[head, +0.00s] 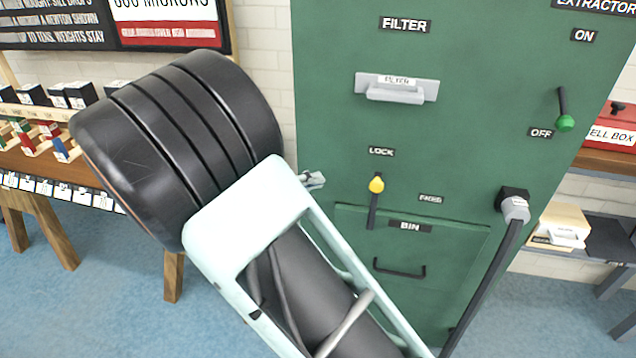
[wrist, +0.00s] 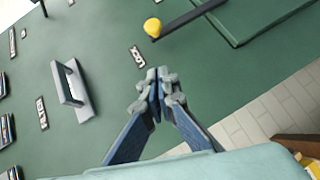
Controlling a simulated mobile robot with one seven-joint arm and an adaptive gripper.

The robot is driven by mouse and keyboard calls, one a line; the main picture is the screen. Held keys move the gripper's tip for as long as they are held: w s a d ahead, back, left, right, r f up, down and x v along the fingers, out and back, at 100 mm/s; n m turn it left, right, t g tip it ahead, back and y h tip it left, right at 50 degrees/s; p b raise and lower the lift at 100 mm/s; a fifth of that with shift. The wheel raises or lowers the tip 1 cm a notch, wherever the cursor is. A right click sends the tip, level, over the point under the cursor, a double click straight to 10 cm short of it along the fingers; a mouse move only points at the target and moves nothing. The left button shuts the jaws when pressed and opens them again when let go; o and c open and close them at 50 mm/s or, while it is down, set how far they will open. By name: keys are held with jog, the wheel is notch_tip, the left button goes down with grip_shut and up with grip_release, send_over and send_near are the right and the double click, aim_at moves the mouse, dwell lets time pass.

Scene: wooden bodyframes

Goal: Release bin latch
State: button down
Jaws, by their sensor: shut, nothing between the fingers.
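The bin latch is a dark lever with a yellow knob (head: 376,185), below the LOCK label (head: 381,152) on the green cabinet. In the head view its knob is at the top and the bar hangs down across the upper edge of the bin door (head: 455,235). The door looks closed and has a black handle (head: 399,270). My gripper (head: 314,180) is left of the knob, apart from it. In the wrist view my gripper (wrist: 157,78) has its fingertips together and empty. The yellow knob (wrist: 153,27) is beyond them, near the top.
A FILTER drawer handle (head: 397,90) sits above the latch. A green-knobbed switch lever (head: 565,122) is at upper right, by OFF. A long grey-headed lever (head: 515,208) stands right of the bin. A wooden bench (head: 60,170) is at left, behind my arm.

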jog(key=w+d+f+b, duration=0.1)
jog(key=w+d+f, duration=0.1)
jog(key=d, duration=0.8)
jog(key=shift+f, duration=0.45)
jog(key=shift+w+d+b, duration=0.15)
jog(key=shift+b, duration=0.3)
jog(key=shift+d+r+m, duration=0.1)
jog(key=shift+m, duration=0.2)
